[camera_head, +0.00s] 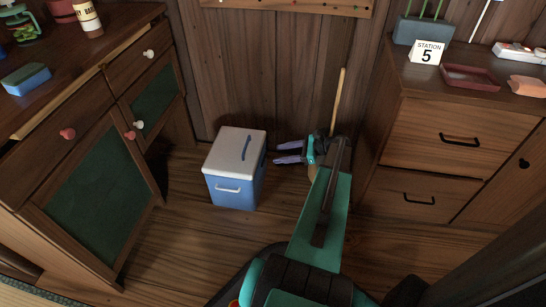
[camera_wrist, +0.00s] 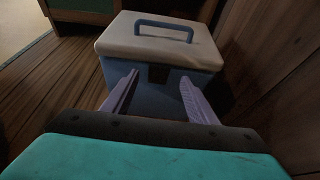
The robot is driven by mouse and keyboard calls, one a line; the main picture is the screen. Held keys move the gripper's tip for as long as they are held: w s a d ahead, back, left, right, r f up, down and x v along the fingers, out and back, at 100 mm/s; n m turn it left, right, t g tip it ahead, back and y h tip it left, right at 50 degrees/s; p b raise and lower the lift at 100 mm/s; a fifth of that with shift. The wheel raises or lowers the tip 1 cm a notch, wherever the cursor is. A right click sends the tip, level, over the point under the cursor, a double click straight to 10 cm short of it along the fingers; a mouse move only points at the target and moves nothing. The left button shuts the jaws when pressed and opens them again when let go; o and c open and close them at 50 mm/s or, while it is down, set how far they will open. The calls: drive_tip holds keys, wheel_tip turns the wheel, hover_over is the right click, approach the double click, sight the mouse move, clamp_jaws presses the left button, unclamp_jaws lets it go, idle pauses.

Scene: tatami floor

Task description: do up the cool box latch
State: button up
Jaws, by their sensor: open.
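The cool box (camera_head: 233,185) is blue with a white lid (camera_head: 226,148) and stands upright on the floor. The lid looks shut, with a blue handle on top. In the wrist view the cool box (camera_wrist: 180,103) is straight ahead, and a small dark latch (camera_wrist: 158,73) sits just under the lid's edge. I cannot tell the latch's position. My gripper (camera_head: 277,153) is open and empty, to the right of the box, its pale purple fingers pointing at that side. In the wrist view my gripper (camera_wrist: 158,78) has one finger on each side of the latch; contact is unclear.
A wooden cabinet (camera_head: 145,80) with green panels stands to the left. A drawer unit (camera_head: 430,160) with a station 5 sign on top stands to the right. A wooden stick (camera_head: 340,95) leans at the back wall. Floor in front of the box is clear.

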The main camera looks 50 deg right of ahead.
sight(266, 154)
drive_tip(key=shift+b+x, duration=0.9)
drive_tip(key=shift+x, duration=1.6)
drive_tip(key=c, duration=1.1)
drive_tip(key=shift+o, duration=0.2)
drive_tip(key=shift+r, duration=0.1)
drive_tip(key=shift+w+r+p, duration=0.1)
drive_tip(key=shift+p, duration=0.35)
drive_tip(key=shift+w+a+r+g+h+p, duration=0.25)
drive_tip(key=shift+g+p, duration=0.25)
drive_tip(key=shift+p, duration=0.75)
drive_tip(key=shift+w+f+g+h+p, duration=0.15)
drive_tip(key=shift+g+h+p, duration=0.15)
drive_tip(key=shift+p, duration=0.15)
